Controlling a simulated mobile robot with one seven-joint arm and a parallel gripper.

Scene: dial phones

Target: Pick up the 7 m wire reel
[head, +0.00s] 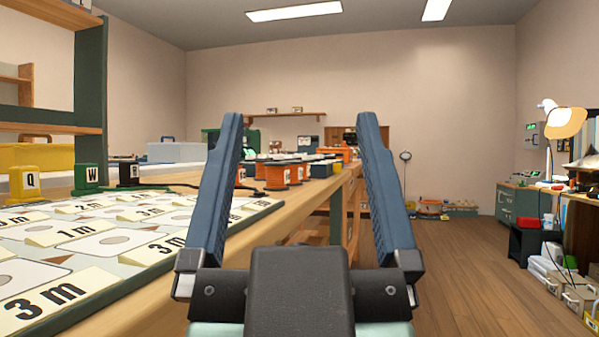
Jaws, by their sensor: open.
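My gripper (300,118) is open in the middle of the head view, its two blue fingers spread wide and pointing up and ahead. Nothing is held between them. Several orange wire reels (277,176) stand farther along the workbench, seen between the fingers and apart from them. Their length markings are too small to read, so I cannot tell which one is the 7 m reel. The left finger hides part of the bench.
The wooden workbench (305,207) runs ahead from the left. A board (62,258) with cards such as "1 m" and "3 m" lies on it. A lamp (565,122) stands far right.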

